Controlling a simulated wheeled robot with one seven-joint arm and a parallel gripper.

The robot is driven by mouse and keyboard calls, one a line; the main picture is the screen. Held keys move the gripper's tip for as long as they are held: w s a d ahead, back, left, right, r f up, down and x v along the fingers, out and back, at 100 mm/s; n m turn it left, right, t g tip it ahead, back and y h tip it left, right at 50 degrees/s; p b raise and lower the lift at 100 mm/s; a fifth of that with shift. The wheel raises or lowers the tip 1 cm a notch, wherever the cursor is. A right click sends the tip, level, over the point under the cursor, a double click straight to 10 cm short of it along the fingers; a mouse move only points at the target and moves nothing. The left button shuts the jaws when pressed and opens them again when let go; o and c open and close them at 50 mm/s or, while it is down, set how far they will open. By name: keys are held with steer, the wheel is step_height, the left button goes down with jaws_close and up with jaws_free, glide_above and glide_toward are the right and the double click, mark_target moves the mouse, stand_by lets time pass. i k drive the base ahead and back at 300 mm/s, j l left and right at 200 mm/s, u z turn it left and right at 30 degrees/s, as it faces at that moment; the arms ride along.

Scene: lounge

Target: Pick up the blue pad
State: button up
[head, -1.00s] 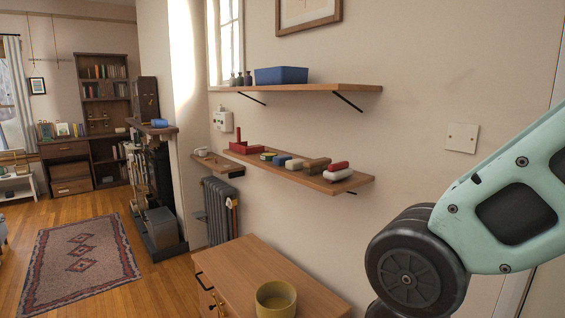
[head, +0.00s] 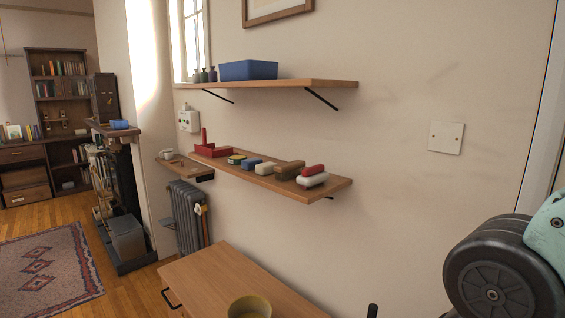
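A small blue pad (head: 251,164) lies on the lower wall shelf (head: 325,191) in the head view. It is in a row between a yellow-and-dark round item (head: 236,159) and a beige pad (head: 265,168). Further right are a brown block (head: 288,170) and a red piece (head: 313,170) resting on a white one (head: 312,180). My gripper is not in view; only a part of my arm shows at the right edge, well apart from the shelf.
A red tray (head: 213,151) is at the shelf's left end. The upper shelf (head: 330,84) above holds a blue box (head: 248,70) and small bottles. A radiator (head: 186,215) stands left.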

mark_target(248, 164)
steer(key=i+j+z, duration=0.15)
steer(key=j, duration=0.15)
steer(key=i+j+z, duration=0.15)
steer(key=j, duration=0.15)
steer(key=j+z, duration=0.15)
steer(key=j, duration=0.2)
steer(key=i+j+z, duration=0.15)
steer(key=j, duration=0.2)
